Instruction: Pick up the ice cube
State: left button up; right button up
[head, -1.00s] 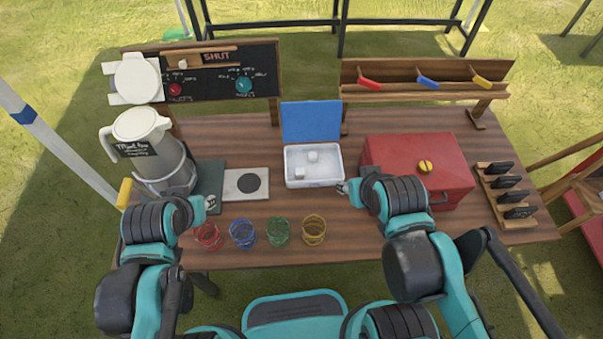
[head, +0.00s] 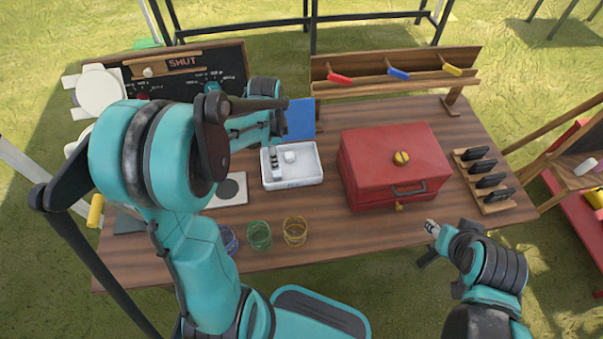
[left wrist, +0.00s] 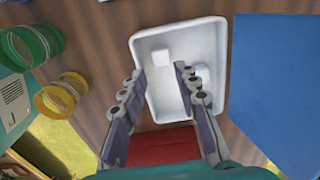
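The white ice tray (head: 305,181) sits mid-table with its blue lid (head: 300,121) raised behind it; it also shows in the left wrist view (left wrist: 160,113). One pale ice cube (left wrist: 160,58) shows just beyond and between the fingertips. A second ice cube (head: 290,157) lies beside the far finger and is partly covered in the left wrist view (left wrist: 203,71). My left gripper (head: 274,165) points down over the tray's left part and hides the first cube in the head view. Its fingers (left wrist: 159,72) are apart and hold nothing. My right gripper (head: 432,228) hangs at the table's front edge, its opening unclear.
A red box (head: 385,160) stands right of the tray. Green (head: 260,236) and yellow (head: 295,231) glasses stand in front, with a blue glass (head: 229,240) partly behind my left arm. A wooden rack (head: 490,182) is at the right.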

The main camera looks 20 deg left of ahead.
aim_at(277, 173)
pick_arm(q)
notch_tip(277, 173, down, 3)
jog(key=shift+r+b, duration=0.1)
jog(key=shift+b, duration=0.45)
notch_tip(277, 173, down, 5)
jog(key=b, duration=0.2)
jog(key=shift+w+d+b, duration=0.15)
jog(key=shift+b, duration=0.15)
jog(key=c, duration=0.5)
